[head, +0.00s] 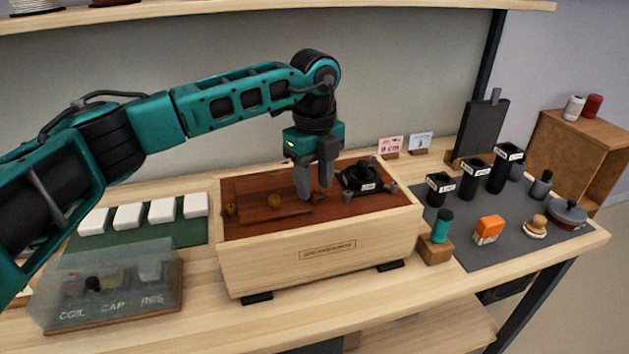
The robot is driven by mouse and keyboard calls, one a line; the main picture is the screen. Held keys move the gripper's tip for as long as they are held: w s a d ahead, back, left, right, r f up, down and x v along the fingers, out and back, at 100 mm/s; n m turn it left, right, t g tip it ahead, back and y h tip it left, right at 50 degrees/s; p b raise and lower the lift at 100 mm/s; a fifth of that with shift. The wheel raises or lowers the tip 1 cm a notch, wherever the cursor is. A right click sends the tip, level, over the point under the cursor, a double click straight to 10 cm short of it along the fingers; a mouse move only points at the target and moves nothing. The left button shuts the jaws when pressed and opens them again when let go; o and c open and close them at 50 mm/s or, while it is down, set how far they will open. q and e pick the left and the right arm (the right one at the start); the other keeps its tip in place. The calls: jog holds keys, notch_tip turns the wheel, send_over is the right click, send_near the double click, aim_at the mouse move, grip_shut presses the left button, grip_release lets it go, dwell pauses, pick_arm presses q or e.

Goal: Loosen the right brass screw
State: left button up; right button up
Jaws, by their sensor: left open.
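A light wooden speaker box (318,266) lies on the bench with a red-brown panel (255,190) on top. A raised brown plate (262,214) on the panel's left part carries a round brass-coloured piece (274,201). Another small brass piece (230,208) sits at the panel's left edge. I cannot make out the right brass screw clearly; my gripper covers part of the panel there. My left gripper (314,192) points down, open, its fingertips low over the plate's right end. Whether it touches anything is unclear. My right gripper is out of view.
A black round part (362,180) sits on the panel right of the gripper. A clear-lidded parts case (112,290) and several white blocks (162,211) are at left. A dark mat (462,245) at right holds black cups, an orange block (488,229) and a lidded pot (567,214).

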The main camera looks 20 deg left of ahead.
aim_at(314, 191)
pick_arm(q)
notch_tip(314, 191, up, 12)
jog(key=shift+r, duration=0.15)
dwell(0.6)
